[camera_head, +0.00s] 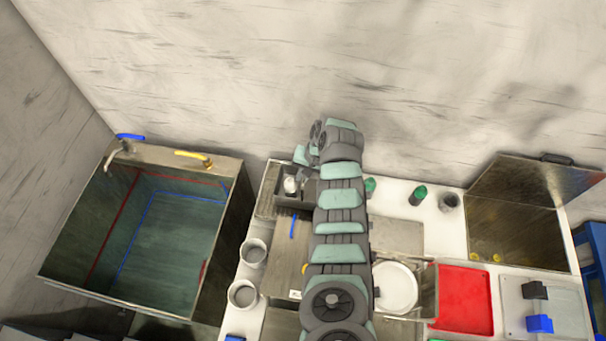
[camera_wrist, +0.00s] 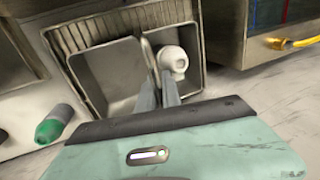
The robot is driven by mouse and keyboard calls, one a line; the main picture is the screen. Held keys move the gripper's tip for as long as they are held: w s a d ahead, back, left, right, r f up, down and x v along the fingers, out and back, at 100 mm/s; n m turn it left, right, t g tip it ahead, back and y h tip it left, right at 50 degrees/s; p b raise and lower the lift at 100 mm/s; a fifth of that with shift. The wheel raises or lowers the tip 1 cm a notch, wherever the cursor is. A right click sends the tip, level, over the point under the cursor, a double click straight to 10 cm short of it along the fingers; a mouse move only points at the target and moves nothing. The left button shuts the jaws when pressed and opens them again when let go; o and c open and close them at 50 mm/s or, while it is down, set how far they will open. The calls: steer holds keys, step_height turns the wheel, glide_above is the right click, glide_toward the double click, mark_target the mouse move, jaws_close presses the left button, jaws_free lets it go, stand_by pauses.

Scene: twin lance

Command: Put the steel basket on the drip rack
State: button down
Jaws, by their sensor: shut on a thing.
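A grey, open-topped steel basket (camera_wrist: 104,72) shows in the wrist view, empty inside and slightly tilted in the picture. My gripper (camera_wrist: 159,82) is shut on its wall on the side toward a white rounded item (camera_wrist: 173,60). That item stands in the neighbouring recess. A slatted strip, seemingly the drip rack (camera_wrist: 75,33), runs along the far side of the basket. In the head view the slatted strip (camera_head: 267,204) lies left of a dark box holding the white item (camera_head: 291,185). My arm hides most of the basket and fingertips there. I cannot tell whether the basket touches what lies below.
A deep tank (camera_head: 165,226) with blue and yellow handles stands at left. Two grey cups (camera_head: 250,252) stand at the counter's left edge. Green bottles (camera_head: 419,194) stand right of my arm. A white plate (camera_head: 396,288) and red tray (camera_head: 463,300) lie nearer. The wall is close behind.

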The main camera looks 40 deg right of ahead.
steer(key=c, duration=1.5)
jaws_free()
steer(key=shift+c, duration=0.2)
steer(key=b+v, duration=0.1)
steer(key=v, duration=1.1)
steer(key=shift+w, duration=0.1)
